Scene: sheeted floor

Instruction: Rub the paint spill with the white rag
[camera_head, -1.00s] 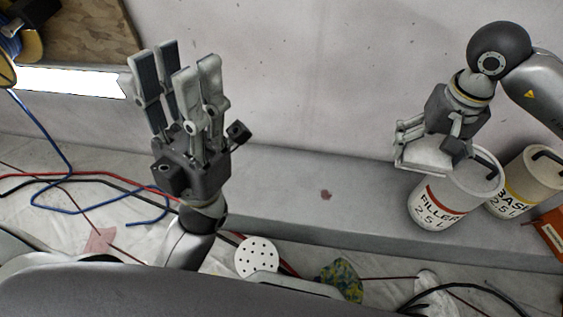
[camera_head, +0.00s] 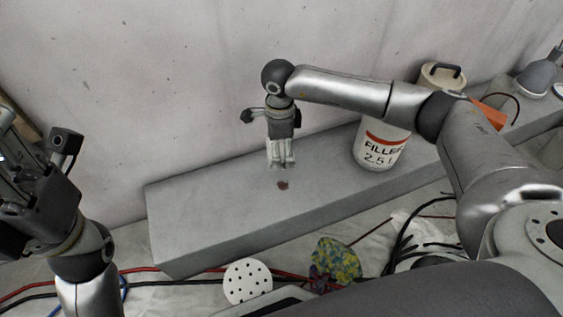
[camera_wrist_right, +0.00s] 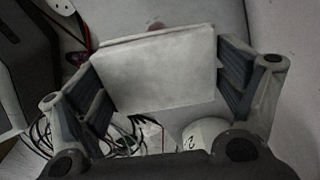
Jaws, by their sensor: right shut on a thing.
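The paint spill (camera_head: 283,185) is a small dark red spot on top of the grey ledge. It also shows in the right wrist view (camera_wrist_right: 156,26), just beyond the rag's far edge. My right gripper (camera_head: 281,163) points down just behind the spill, near the ledge top. It is shut on the white rag (camera_wrist_right: 155,75), a flat folded pad between its fingers. Whether the rag touches the ledge is hard to tell. My left gripper (camera_head: 22,150) is at the left edge, partly cut off, fingers up, apart and empty.
A filler bucket (camera_head: 382,148) stands on the grey ledge (camera_head: 205,205) right of the spill, with another bucket (camera_head: 442,77) behind it. A white perforated disc (camera_head: 248,282), a colourful cloth (camera_head: 336,262) and cables lie on the sheeted floor. The ledge's left part is clear.

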